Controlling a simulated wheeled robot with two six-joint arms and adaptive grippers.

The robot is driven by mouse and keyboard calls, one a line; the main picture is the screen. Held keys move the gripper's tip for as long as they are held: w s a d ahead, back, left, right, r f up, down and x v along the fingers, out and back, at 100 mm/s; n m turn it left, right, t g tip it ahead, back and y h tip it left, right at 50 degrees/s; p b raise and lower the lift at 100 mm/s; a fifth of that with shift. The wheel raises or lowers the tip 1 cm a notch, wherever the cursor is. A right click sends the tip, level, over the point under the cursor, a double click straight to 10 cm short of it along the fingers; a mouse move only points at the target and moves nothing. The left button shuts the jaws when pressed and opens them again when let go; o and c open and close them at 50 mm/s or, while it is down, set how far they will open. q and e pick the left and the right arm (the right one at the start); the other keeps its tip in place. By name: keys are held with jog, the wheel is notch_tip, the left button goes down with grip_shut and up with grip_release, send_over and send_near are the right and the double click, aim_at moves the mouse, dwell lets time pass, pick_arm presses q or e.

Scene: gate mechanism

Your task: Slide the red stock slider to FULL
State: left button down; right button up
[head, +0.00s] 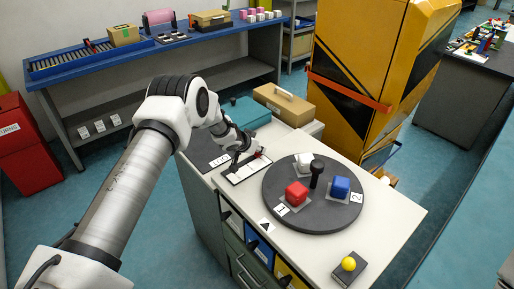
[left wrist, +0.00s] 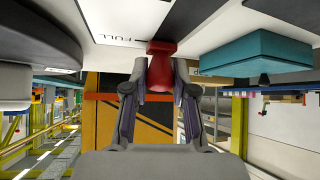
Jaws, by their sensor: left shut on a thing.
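The red stock slider (left wrist: 160,75) sits between the two fingers of my left gripper (left wrist: 160,88), which is shut on it. In the left wrist view the printed word FULL (left wrist: 122,39) is on the white surface just left of the slider. In the head view my left gripper (head: 249,156) is at the far end of the white slider panel (head: 243,172), and only a small red bit of the slider (head: 259,154) shows beside it. The gripper hides most of the slider there. My right gripper is in neither view.
A dark turntable (head: 312,218) with a black post (head: 317,172) and red, blue and white cubes stands close right of the panel. A teal box (head: 246,113) and a cardboard box (head: 284,103) lie behind. A yellow button (head: 348,264) is at the front right.

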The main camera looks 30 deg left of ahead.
pick_arm(q)
jog(key=c, duration=1.2)
grip_release()
jog(key=o, duration=0.3)
jog(key=shift+w+d, duration=0.1)
jog(key=shift+w, duration=0.1)
jog(key=v, duration=1.2)
